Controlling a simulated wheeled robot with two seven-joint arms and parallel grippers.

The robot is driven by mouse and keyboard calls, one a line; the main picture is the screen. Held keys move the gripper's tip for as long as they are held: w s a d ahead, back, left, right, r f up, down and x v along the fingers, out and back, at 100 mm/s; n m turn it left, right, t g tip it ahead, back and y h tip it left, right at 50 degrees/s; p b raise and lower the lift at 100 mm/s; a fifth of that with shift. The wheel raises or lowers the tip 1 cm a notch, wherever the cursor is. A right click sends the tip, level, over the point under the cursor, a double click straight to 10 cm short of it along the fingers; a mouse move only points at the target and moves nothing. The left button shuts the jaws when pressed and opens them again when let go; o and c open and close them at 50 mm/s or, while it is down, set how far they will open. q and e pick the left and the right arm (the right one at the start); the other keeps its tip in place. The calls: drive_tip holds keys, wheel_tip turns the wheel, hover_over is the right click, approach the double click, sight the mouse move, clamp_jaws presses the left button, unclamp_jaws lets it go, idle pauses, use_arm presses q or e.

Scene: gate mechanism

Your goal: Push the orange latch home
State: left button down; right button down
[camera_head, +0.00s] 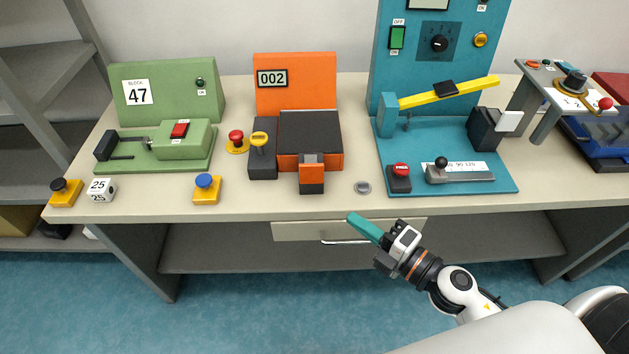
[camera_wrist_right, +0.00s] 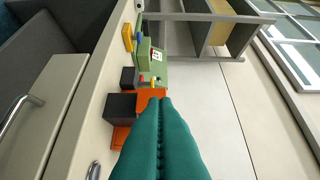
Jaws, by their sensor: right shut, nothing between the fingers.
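The orange machine (camera_head: 296,85) stands mid-table with a "002" display on its upright panel. At its front, a block with an orange top and dark front face (camera_head: 312,175) juts toward the table edge; I cannot tell for sure whether this is the latch. The machine also shows in the right wrist view (camera_wrist_right: 121,137), partly hidden by my fingers. My right gripper (camera_head: 354,217), with teal fingers, is shut and empty. It is in front of the table edge, right of and nearer than the block, not touching it. My left gripper is not in view.
A yellow-topped lever (camera_head: 259,142) stands left of the dark plate. The teal gate station (camera_head: 455,178) with a yellow arm is to the right, a green station (camera_head: 160,90) to the left. A round metal button (camera_head: 362,187) lies near the table edge. A drawer handle (camera_head: 345,241) sticks out below.

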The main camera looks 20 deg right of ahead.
sight(322, 166)
drive_tip(key=p+x, duration=0.1)
drive_tip(key=x, duration=0.3)
drive_tip(key=d+p+x, duration=0.1)
drive_tip(key=x, duration=0.3)
drive_tip(key=w+d+p+x, duration=0.1)
drive_tip(key=x, duration=0.3)
drive_tip(key=shift+w+p, duration=0.1)
drive_tip(key=shift+p, duration=0.3)
drive_tip(key=shift+w+d+f, duration=0.1)
drive_tip(key=shift+w, duration=0.25)
drive_tip(key=w, duration=0.1)
drive_tip(key=w+d, duration=0.1)
drive_tip(key=w, duration=0.1)
drive_tip(key=shift+w, duration=0.25)
drive_tip(key=shift+d, duration=0.15)
drive_tip(key=shift+r, duration=0.2)
